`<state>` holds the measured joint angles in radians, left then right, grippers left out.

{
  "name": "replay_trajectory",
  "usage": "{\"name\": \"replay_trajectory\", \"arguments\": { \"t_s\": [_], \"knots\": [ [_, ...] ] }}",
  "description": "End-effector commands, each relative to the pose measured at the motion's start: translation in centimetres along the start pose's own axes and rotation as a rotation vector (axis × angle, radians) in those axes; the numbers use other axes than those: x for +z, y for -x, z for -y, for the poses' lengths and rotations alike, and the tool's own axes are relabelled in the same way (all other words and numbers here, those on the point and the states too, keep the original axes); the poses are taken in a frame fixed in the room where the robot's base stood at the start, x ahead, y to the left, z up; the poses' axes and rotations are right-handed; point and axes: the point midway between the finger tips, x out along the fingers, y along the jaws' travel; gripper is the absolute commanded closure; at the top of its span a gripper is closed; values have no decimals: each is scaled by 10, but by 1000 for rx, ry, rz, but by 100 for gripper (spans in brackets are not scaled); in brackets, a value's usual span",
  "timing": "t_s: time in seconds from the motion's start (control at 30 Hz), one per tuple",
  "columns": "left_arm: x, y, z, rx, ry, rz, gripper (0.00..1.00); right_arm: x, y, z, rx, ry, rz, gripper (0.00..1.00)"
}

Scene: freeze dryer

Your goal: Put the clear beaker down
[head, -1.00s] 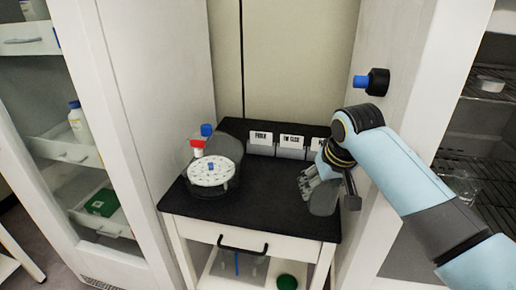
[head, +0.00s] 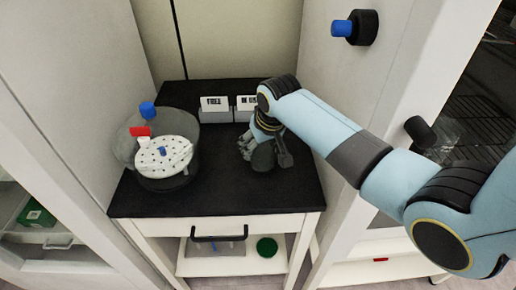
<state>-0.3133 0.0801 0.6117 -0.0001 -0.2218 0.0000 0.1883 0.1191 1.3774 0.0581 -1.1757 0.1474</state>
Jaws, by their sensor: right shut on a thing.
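My right gripper (head: 262,153) reaches in from the right, above the right half of the black-topped table (head: 225,194). It points down and is shut on the clear beaker. The beaker hardly shows; the fingers and the arm hide most of it. I cannot tell whether its base touches the tabletop. My left gripper is not in view.
A round device with a white perforated disc (head: 163,156) and blue and red parts stands on the table's left. White label holders (head: 214,108) stand at the back. Cabinets flank the table. The black top's front and middle are clear.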

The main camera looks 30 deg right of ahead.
Motion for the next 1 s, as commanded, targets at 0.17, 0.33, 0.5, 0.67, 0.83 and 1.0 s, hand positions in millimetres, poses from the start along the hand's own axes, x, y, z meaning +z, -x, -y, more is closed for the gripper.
{"name": "replay_trajectory", "arguments": {
  "t_s": [0.17, 0.33, 0.5, 0.67, 0.83, 1.0],
  "knots": [
    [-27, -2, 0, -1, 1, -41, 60, 7, -17, 0, -1, 0, -1, 70],
    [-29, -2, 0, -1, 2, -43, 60, 6, -17, 0, -1, 0, -2, 70],
    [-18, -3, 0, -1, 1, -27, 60, 8, -20, 0, 0, 0, -1, 70],
    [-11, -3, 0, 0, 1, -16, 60, 8, -20, 0, 0, 0, -1, 18],
    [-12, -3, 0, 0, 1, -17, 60, 8, -20, 0, 0, 0, -1, 9],
    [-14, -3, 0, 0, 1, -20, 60, 8, -19, 0, 0, 0, -1, 9]
  ]
}}
